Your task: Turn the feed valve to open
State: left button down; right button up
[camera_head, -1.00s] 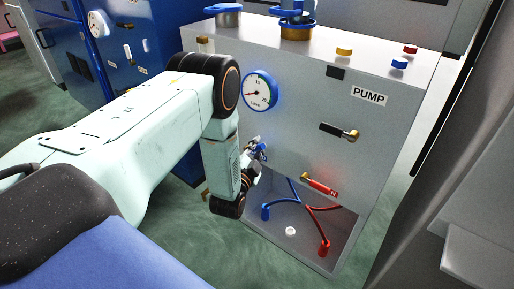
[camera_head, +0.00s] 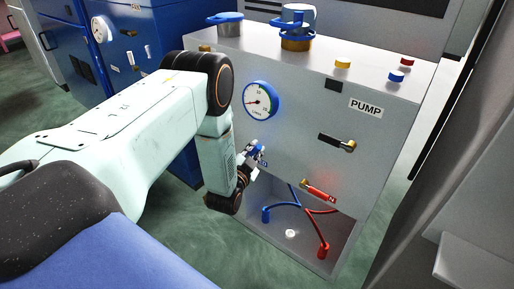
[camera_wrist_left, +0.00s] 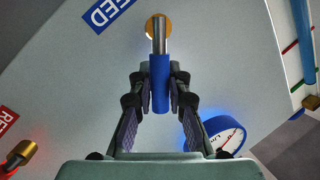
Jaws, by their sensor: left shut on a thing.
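The feed valve shows in the left wrist view as a lever with a blue grip (camera_wrist_left: 160,88), a bare metal stem and a brass pivot (camera_wrist_left: 157,27) near a blue FEED label (camera_wrist_left: 108,13). My left gripper (camera_wrist_left: 160,100) is shut on the blue grip, one finger on each side. In the head view the left gripper (camera_head: 254,156) is at the front face of the grey pump cabinet (camera_head: 297,125), below the gauge. My wrist and fingers hide most of the valve there. My right gripper is not in view.
A round gauge (camera_head: 262,100) sits above the left gripper. A black lever (camera_head: 330,139) and a red lever (camera_head: 320,192) are on the same face to the right. Blue and red hoses stand in an open recess (camera_head: 345,225) below. A blue cabinet (camera_head: 125,60) stands at left.

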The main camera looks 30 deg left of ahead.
pick_arm(q)
jog(key=n+p, duration=0.1)
jog(key=a+r+n+h+p, duration=0.1)
jog(key=shift+a+n+g, duration=0.2)
jog(key=shift+n+g, duration=0.2)
jog(key=shift+a+n+g+h+p, duration=0.35)
jog(key=shift+a+n+p, duration=0.2)
jog(key=shift+n, duration=0.55)
jog(key=c, duration=1.3)
grip_release()
jog(key=shift+w, duration=0.1)
jog(key=v, duration=1.2)
jog(key=shift+a, duration=0.1)
jog(key=shift+f, duration=0.1)
